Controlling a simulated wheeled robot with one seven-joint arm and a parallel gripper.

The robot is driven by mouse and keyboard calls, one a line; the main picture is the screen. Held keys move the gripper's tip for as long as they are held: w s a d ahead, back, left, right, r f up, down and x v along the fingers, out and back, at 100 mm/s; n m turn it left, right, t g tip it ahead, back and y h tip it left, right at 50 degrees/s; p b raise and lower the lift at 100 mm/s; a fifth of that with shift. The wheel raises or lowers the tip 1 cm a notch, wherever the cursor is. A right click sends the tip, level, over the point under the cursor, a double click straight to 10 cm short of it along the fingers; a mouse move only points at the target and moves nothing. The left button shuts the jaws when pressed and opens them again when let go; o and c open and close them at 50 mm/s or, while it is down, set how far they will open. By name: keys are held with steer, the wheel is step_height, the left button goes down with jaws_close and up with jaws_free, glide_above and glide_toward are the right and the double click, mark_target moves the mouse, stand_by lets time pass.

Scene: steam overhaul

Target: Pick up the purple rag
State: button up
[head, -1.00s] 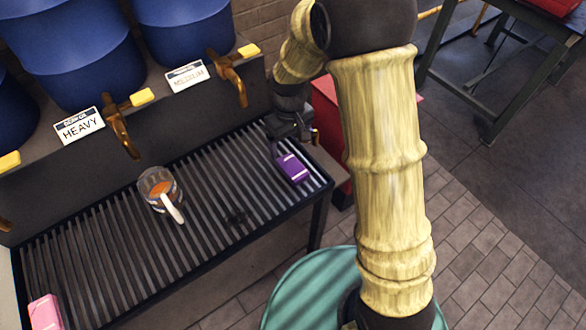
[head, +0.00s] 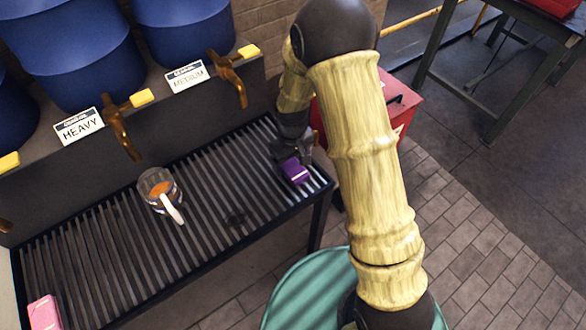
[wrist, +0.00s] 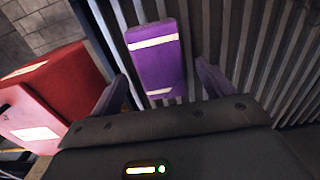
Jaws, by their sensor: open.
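The purple rag (head: 295,171) is a folded purple block with pale bands, lying on the slatted rack near its right end. In the wrist view the purple rag (wrist: 157,58) lies between and ahead of my two fingers. My gripper (head: 289,160) is at the rag in the head view, partly covering its upper left. In the wrist view my gripper (wrist: 165,85) is open, with one finger on each side of the rag's near end. I cannot tell whether either finger touches it.
The slatted rack (head: 100,255) also holds a glass mug (head: 155,187) with orange-brown liquid and a pink folded item (head: 44,313). Blue barrels (head: 75,50) with taps stand behind. A red box (head: 400,105) stands right of the rack, and the same red box (wrist: 60,80) shows in the wrist view.

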steer(key=shift+f, duration=0.75)
steer(key=c, duration=1.1)
